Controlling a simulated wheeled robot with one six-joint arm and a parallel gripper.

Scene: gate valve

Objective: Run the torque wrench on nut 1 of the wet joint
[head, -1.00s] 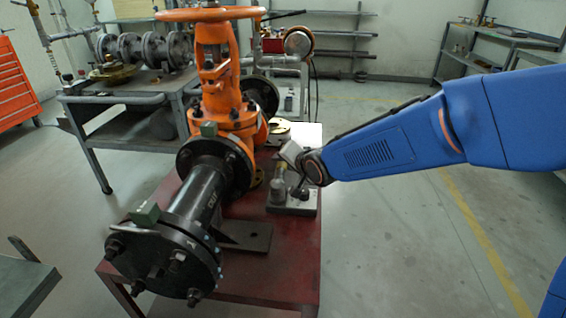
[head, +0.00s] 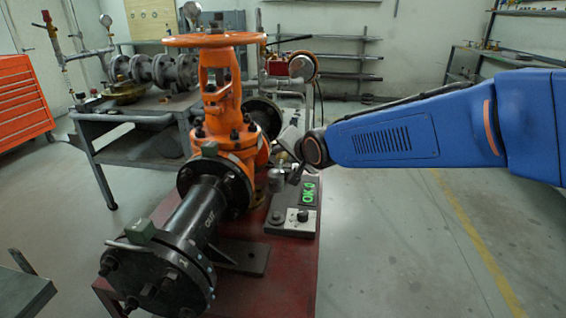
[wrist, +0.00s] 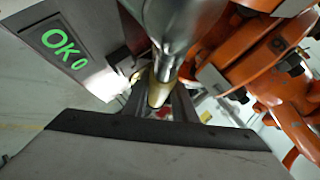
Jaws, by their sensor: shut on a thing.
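My gripper (wrist: 165,108) is shut on a bright metal shaft with a brass-coloured section, which looks like the torque wrench (wrist: 172,28). In the head view my gripper (head: 284,170) is small and partly hidden by my wrist, above the grey box on the red bench. The orange gate valve (head: 215,95) stands left of it, bolted to a black flanged pipe (head: 205,215). Dark nuts (wrist: 293,62) show on the orange flanges at the right of the wrist view, apart from the wrench. I cannot tell which is nut 1, or which joint is wet.
The grey box (head: 292,222) has a knob and a green display (head: 310,191) reading "OK 0". A red bench (head: 275,290) carries the valve and box. A grey table (head: 150,110) stands behind left. The floor to the right is clear.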

